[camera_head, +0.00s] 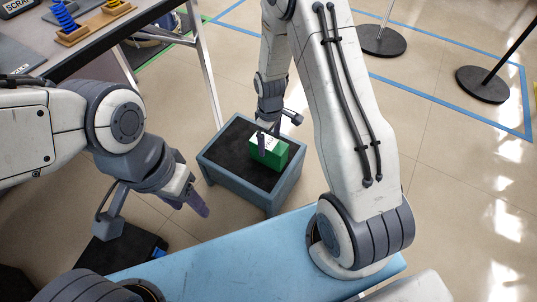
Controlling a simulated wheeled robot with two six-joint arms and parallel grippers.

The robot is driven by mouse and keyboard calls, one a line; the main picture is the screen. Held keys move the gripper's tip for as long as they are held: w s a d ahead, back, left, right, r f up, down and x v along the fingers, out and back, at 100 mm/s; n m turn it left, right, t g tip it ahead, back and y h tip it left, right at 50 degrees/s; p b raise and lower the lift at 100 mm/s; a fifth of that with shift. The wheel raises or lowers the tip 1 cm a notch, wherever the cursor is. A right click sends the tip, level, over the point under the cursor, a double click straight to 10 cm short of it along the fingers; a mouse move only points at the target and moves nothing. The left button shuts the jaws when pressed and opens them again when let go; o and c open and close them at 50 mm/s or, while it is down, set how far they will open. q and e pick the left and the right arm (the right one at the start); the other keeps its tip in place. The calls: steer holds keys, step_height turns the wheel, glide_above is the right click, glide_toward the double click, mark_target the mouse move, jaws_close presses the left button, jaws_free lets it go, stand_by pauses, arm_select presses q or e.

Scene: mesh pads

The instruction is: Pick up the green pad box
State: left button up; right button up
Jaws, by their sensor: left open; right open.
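The green pad box (274,156) stands on the black top of a small blue-grey stand (225,179), toward its right side. It has a white label on its upper face. My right gripper (264,146) points down at the box, with a finger in front of its left part. Whether the fingers touch the box cannot be made out, and part of the gripper hides the box's upper left. My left gripper (197,203) is open and empty, off the stand's left front side, above the floor.
A workbench (110,35) with blue and yellow parts stands at the upper left. A black object (125,245) lies low at the left. Posts with round black bases (482,85) stand at the upper right. Blue tape lines mark the open tiled floor.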

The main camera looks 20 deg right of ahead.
steer(key=f+b, duration=0.4)
steer(key=f, duration=0.1)
steer(key=shift+s+a+f, duration=0.15)
steer(key=shift+a+f, duration=0.05)
steer(key=shift+f, duration=0.05)
steer(key=shift+r, duration=0.1)
jaws_close()
